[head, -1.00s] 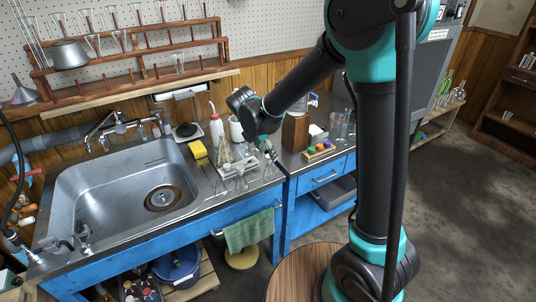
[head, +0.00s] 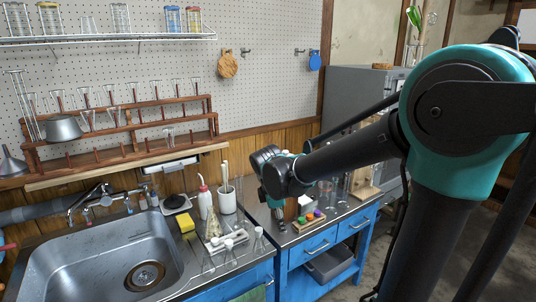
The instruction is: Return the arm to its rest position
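My arm comes in from the right of the head view and reaches left over the bench. My gripper (head: 278,220) points down at the end of the arm, above the gap between the sink counter and the blue cabinet. Its fingers are small and dark here, and I cannot tell whether they are open or shut. I see no object clearly held in it.
A steel sink (head: 60,268) is at the left. A white wash bottle (head: 205,204), a white crock (head: 227,200), a yellow sponge (head: 186,222) and glassware stand near my gripper. A rack of colored items (head: 308,220) sits on the blue cabinet (head: 312,247). A wire shelf (head: 110,40) hangs above.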

